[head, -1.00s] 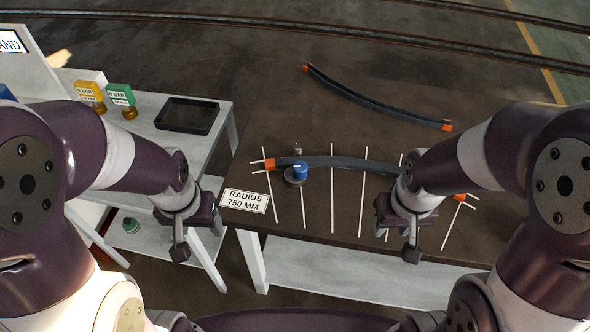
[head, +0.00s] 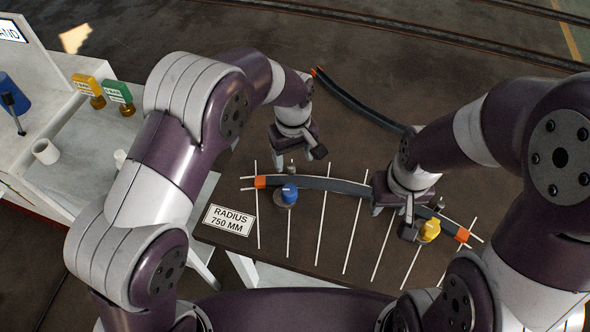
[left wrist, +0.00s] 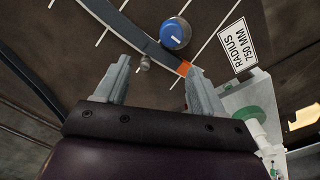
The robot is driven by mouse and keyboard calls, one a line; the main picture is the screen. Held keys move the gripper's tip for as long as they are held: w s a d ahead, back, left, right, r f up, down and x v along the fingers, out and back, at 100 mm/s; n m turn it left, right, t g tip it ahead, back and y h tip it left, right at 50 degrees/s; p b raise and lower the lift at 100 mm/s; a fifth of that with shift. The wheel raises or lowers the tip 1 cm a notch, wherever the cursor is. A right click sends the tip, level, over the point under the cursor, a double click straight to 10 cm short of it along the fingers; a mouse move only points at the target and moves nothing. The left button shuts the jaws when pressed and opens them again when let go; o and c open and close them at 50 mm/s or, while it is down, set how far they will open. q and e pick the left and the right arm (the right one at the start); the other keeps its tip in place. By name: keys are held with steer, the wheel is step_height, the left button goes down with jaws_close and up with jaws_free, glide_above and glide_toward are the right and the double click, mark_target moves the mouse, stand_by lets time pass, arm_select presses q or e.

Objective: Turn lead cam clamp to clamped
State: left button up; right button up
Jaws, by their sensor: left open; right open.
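A cam clamp with a blue knob (head: 289,192) stands by the left end of the curved dark bar (head: 335,184) on the brown table. The blue knob also shows in the left wrist view (left wrist: 175,34), beyond the fingertips, with a small grey post (left wrist: 145,63) near it. A second clamp with a yellow knob (head: 429,230) stands near the bar's right end. I cannot tell which is the lead clamp. My left gripper (head: 298,150) is open and empty, above and behind the blue clamp. My right gripper (head: 393,214) is open over the bar, left of the yellow knob.
White rods lie across under the bar. A "RADIUS 750 MM" sign (head: 230,220) lies at the table's left front. Another curved bar (head: 355,100) lies behind. A white side bench (head: 75,135) at left holds yellow and green tagged items.

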mark_target(290, 189)
arm_select(q)
steer(key=shift+n, duration=0.4)
steer(key=s+a+f, duration=0.1)
steer(key=s+f+p, duration=0.1)
steer(key=shift+s+a+f, duration=0.25)
steer(key=shift+s+a, duration=0.1)
steer(key=shift+a, duration=0.05)
steer(key=f, duration=0.2)
steer(key=w+f, duration=0.1)
steer(key=f, duration=0.1)
steer(key=d+f+p, duration=0.1)
steer(key=f, duration=0.2)
steer(key=shift+w, duration=0.15)
steer(key=shift+a+f, duration=0.2)
steer(key=shift+f, duration=0.8)
steer(key=shift+s+f, duration=0.25)
steer(key=shift+f, duration=0.05)
steer(key=shift+w+f, duration=0.1)
steer(key=c, duration=1.1)
steer(key=shift+o, duration=0.2)
arm_select(e)
steer(key=r, duration=0.1)
steer(key=s+a+r, duration=0.1)
steer(key=shift+s+r, duration=0.2)
steer(key=shift+r, duration=0.2)
